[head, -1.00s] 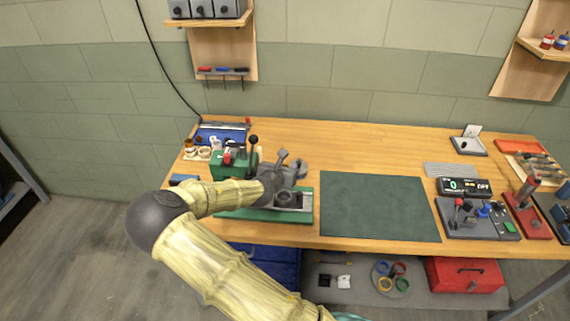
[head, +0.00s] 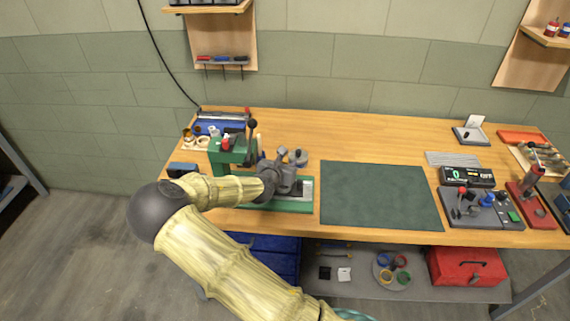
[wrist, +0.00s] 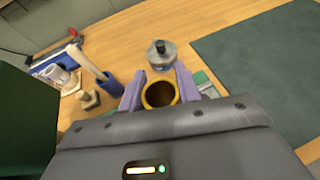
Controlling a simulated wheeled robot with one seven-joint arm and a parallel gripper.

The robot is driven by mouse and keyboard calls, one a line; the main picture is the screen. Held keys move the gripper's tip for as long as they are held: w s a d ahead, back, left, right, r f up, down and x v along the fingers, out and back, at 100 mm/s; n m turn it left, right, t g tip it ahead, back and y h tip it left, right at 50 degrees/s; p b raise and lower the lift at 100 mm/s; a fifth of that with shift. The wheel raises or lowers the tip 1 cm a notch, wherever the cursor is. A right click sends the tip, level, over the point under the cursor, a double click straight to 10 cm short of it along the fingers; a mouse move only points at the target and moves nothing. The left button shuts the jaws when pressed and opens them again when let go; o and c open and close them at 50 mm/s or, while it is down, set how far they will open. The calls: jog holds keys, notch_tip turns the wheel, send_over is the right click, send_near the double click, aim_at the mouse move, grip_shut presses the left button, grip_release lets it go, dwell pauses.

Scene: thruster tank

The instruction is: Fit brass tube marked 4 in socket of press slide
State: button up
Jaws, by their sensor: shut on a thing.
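My gripper (wrist: 160,93) is shut on a brass tube (wrist: 147,97), seen from above as an open round rim between the two purple finger pads. In the head view my gripper (head: 287,181) is above the green press base, and its wrist hides the tube. The green press (head: 232,152) stands left of my gripper, with a black-knobbed lever. A metal slide part (head: 307,188) shows at the right end of the base. The socket is hidden, and no number 4 can be read.
A grey round piece with a knob (wrist: 161,55) stands just beyond the tube. The dark green mat (head: 380,195) to the right is bare. A control box (head: 480,210) sits farther right.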

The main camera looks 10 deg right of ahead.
jog(key=shift+s+f+b, duration=0.1)
jog(key=shift+f+b, duration=0.4)
jog(key=shift+f, duration=1)
jog(key=o, duration=1.1)
jog(key=b+v, duration=0.1)
jog(key=v, duration=1.6)
jog(key=shift+a, duration=0.2)
